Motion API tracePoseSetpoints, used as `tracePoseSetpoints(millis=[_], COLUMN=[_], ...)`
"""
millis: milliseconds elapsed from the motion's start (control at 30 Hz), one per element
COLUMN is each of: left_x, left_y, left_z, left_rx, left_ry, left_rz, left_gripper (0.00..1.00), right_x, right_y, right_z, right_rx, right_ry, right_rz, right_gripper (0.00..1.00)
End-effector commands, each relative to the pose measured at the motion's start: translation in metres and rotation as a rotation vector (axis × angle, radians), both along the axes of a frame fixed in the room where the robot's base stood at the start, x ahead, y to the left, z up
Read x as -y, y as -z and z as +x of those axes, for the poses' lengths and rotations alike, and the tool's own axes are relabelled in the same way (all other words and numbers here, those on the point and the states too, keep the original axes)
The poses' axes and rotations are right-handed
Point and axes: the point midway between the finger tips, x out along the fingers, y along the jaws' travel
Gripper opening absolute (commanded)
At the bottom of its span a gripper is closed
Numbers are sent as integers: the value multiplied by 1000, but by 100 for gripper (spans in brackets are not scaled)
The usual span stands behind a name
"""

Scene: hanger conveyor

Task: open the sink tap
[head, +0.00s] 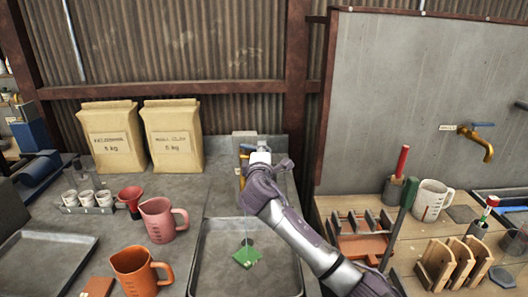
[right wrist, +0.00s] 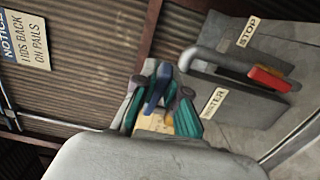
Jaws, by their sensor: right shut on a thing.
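The sink tap is mostly hidden behind my right gripper in the head view; a bit of its brass body (head: 240,181) shows to the left of the hand. My right gripper (head: 262,148) is at the back edge of the grey sink basin (head: 203,262). In the right wrist view, a blue handle (right wrist: 157,88) sits between the teal fingers of my right gripper (right wrist: 158,105), which are shut on it. A yellowish part (right wrist: 154,124) shows below it. My left gripper is not in view.
A green piece (head: 247,257) lies in the basin. Pink (head: 158,221) and orange (head: 135,270) jugs stand left of it. Another brass tap (head: 486,149) is on the right wall panel. A lever with a red grip (right wrist: 270,78), near a STOP label, is close by the right gripper.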

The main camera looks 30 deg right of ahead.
Motion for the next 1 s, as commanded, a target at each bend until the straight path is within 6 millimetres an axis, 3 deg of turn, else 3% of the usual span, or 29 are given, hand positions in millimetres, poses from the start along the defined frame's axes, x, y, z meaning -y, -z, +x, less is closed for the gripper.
tracePoseSetpoints(millis=[633,667,800,1000], left_x=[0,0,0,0], left_y=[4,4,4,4], left_z=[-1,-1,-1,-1], left_rx=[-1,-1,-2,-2], left_ry=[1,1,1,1], left_rz=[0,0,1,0], left_gripper=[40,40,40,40], right_x=[-3,-3,-3,-3], right_y=[2,2,1,1], right_z=[-2,-2,-2,-2], right_rx=[-3,-3,-2,-1], right_ry=[65,65,65,65], right_rz=[1,1,0,0], right_gripper=[0,14,38,38])
